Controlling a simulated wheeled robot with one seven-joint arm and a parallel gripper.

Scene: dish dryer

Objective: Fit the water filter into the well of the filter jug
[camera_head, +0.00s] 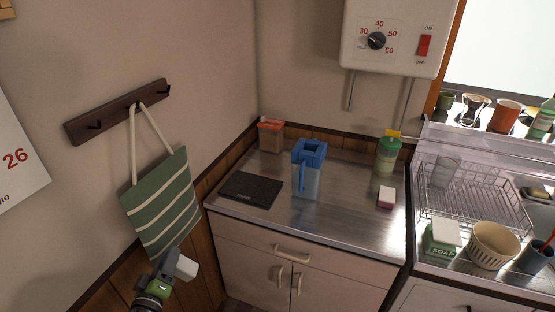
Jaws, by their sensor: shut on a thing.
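The filter jug (306,181) stands upright on the steel counter. It has a blue top and handle and a clear bluish body, and a dark square opening shows in its top. My gripper (174,263) is at the lower left, in front of the counter and below the hanging bag. It is shut on a small white piece, which I take to be the water filter (187,268). The gripper and the filter are well apart from the jug. The fingers hide part of the filter, and the inside of the jug's well is too small to make out.
A black flat slab (250,190) lies left of the jug. An orange-topped container (270,137) stands behind it. A green bottle (387,155) and a white-and-pink block (386,197) are to the right. A striped bag (162,205) hangs on the left wall. The counter's front is clear.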

